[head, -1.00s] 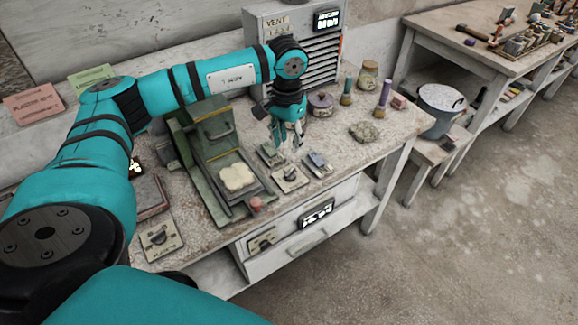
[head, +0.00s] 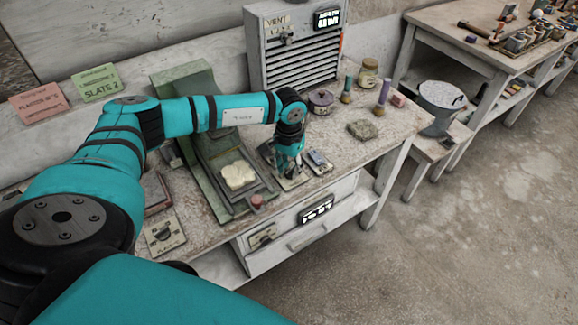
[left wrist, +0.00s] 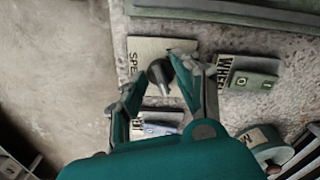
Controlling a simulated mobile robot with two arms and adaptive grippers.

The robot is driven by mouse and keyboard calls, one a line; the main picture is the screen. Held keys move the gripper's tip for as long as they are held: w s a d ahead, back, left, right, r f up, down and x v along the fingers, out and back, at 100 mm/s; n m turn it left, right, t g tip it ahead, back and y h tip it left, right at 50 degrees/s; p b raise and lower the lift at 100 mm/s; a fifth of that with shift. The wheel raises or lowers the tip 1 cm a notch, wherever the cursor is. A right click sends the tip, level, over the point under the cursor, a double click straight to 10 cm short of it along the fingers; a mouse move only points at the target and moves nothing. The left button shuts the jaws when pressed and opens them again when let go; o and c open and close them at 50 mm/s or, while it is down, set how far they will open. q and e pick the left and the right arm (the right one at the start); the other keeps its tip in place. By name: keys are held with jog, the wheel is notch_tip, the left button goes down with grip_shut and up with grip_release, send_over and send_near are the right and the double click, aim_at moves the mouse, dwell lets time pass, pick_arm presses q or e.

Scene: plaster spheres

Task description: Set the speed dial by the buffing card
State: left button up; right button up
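The speed dial's plate (head: 297,184) lies on the bench near its front edge, and my left gripper hides most of it in the head view. In the left wrist view the plate (left wrist: 142,48), lettered "SPE…", bears a dark grey knob (left wrist: 158,73). My left gripper (head: 288,170) points down over it. Its open fingers (left wrist: 158,78) stand on either side of the knob, with gaps showing. A green card (head: 96,82) reading "LIMESTONE 2, SLATE 3" and a pink card (head: 38,102) starting "PLASTER" stand at the back left; their small titles are unreadable. My right gripper is out of view.
Switch plates lettered "WHE…" flank the dial, one (left wrist: 248,76) and another (left wrist: 160,124). A green press-like stand (head: 190,88) with a pale slab (head: 238,175) is to the left. A vent box (head: 295,50) stands behind. A grey stone (head: 362,130) lies to the right.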

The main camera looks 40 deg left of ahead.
pick_arm(q)
grip_shut()
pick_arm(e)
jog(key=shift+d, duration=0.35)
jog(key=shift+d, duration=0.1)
